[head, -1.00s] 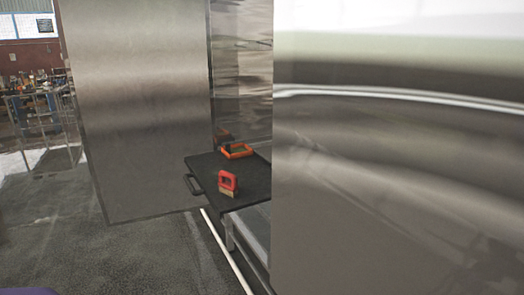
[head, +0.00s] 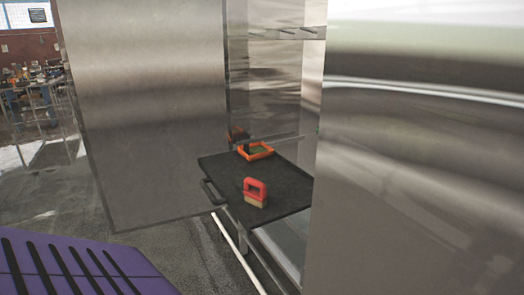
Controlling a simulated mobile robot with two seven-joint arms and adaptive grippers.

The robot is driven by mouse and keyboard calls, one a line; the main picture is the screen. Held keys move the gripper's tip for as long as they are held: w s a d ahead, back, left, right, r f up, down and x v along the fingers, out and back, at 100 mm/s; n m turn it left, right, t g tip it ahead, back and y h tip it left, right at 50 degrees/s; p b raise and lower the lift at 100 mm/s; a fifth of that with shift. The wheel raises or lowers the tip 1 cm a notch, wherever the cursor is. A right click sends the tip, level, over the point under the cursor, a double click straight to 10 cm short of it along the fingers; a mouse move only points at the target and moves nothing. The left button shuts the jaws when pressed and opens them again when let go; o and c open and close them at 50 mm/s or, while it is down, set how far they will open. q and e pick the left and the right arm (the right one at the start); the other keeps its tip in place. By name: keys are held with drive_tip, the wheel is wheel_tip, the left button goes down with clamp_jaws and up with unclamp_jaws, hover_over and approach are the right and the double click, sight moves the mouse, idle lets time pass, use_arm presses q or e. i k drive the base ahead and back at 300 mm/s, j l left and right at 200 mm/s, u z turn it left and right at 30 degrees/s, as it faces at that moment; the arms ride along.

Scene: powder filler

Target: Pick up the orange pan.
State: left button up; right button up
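The orange pan (head: 257,154) is a shallow orange-rimmed piece lying near the back of a black tray (head: 285,194). The tray sticks out of a metal cabinet between two steel panels. A red-handled brush (head: 254,190) with pale bristles stands on the tray in front of the pan. A dark part at the pan's left end may be its handle; it is too small to tell. Neither of my grippers is in view.
A large steel panel (head: 150,110) stands left of the tray, and a shiny steel surface (head: 420,180) fills the right side. A dark handle (head: 211,191) is on the tray's left edge. Open floor (head: 185,250) lies in front at the lower left.

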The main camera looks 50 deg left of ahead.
sight(255, 152)
drive_tip(key=j+z, duration=0.1)
drive_tip(key=j, duration=0.6)
drive_tip(key=j+z, duration=0.1)
drive_tip(key=j, duration=0.65)
drive_tip(key=k+j+z, duration=0.1)
drive_tip(key=j, duration=0.6)
